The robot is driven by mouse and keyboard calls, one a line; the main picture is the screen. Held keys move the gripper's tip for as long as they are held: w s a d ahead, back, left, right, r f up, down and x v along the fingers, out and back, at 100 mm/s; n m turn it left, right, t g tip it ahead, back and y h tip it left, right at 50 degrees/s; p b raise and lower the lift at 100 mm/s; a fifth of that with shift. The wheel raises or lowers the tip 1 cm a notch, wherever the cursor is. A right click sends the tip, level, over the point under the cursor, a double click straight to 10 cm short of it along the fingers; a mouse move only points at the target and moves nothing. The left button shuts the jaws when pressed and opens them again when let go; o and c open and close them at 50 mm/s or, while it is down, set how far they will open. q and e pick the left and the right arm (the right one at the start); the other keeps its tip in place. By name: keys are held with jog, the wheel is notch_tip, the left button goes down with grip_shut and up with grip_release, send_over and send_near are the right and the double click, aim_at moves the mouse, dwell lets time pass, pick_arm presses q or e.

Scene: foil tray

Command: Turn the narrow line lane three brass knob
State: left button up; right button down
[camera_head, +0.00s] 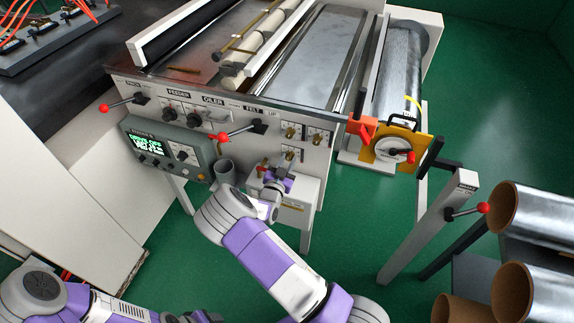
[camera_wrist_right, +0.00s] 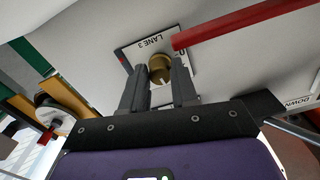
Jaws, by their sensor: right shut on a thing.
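The brass knob of lane three (camera_wrist_right: 158,68) sits on a white plate marked LANE 3 (camera_wrist_right: 150,42) in the right wrist view. The fingers of my right gripper (camera_wrist_right: 160,82) are closed on the knob from both sides, so its flanks are partly hidden. In the head view my right gripper (camera_head: 284,174) reaches up to the front panel, just below the lowest brass knob (camera_head: 290,155). My left arm shows at the lower left, but its fingers are not in view.
Two more brass knobs, one of them the upper left knob (camera_head: 290,132), sit above. Red-tipped levers (camera_head: 222,138) project from the panel at the left. A red bar (camera_wrist_right: 240,25) runs close to the knob.

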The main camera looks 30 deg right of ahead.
jog(key=m+b, duration=0.3)
jog(key=shift+f+m, duration=0.15)
jog(key=shift+m, duration=0.25)
jog(key=shift+m+b, duration=0.9)
jog(key=shift+b, duration=0.15)
jog(key=c, duration=0.9)
grip_release()
jog(key=shift+o, duration=0.2)
jog(key=shift+a, duration=0.1)
jog(key=v, duration=0.7)
jog(key=shift+s+a+p, duration=0.15)
jog(key=shift+s+p, duration=0.05)
jog(key=shift+p, duration=0.2)
